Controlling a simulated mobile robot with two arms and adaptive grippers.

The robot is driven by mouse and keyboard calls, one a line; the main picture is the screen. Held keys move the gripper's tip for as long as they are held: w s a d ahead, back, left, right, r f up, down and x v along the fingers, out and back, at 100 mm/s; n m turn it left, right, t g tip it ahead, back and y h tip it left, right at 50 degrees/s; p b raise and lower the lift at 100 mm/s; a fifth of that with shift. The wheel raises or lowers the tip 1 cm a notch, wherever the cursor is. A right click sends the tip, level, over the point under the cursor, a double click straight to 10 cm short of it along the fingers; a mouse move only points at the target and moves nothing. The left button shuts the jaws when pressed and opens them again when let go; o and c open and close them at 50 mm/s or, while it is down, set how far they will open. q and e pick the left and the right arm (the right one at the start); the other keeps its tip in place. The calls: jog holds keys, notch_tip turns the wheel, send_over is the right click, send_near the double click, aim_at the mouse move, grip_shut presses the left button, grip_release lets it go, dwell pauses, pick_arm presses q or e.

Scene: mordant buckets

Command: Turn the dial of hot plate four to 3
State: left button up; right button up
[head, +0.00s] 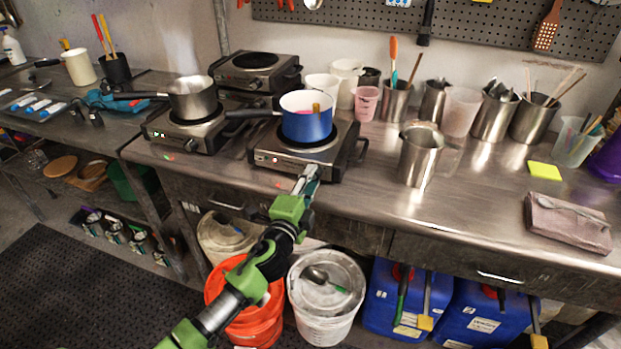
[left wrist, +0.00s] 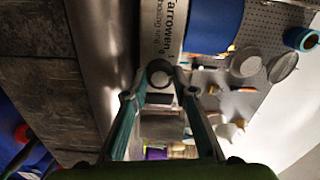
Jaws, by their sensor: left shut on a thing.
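The hot plate (head: 262,159) with the blue pot (head: 306,122) on it stands at the bench's front edge. Its labelled front (left wrist: 165,28) runs along the top middle of the left wrist view; I cannot read its number surely. My left gripper (head: 312,172) reaches the right part of that front. In the left wrist view, its two fingertips (left wrist: 160,82) are closed on a round dark dial (left wrist: 159,71), one on each side. The fingers hide the dial in the head view, and I cannot read its setting. My right gripper is not in view.
A second hot plate (head: 160,133) with a steel pot (head: 192,100) stands to the left, and another (head: 258,70) behind. A steel pitcher (head: 420,160) stands to the right. Buckets (head: 325,320) and blue jugs (head: 395,300) sit below the bench.

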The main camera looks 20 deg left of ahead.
pick_arm(q)
jog(key=m, duration=0.3)
jog(key=shift+m+p, duration=0.75)
jog(key=shift+m, duration=1.45)
jog(key=o, duration=1.1)
jog(key=shift+s, duration=0.15)
jog(key=shift+s+f, duration=0.1)
jog(key=shift+s, duration=0.25)
jog(key=s, duration=1.1)
jog(key=shift+a, duration=0.2)
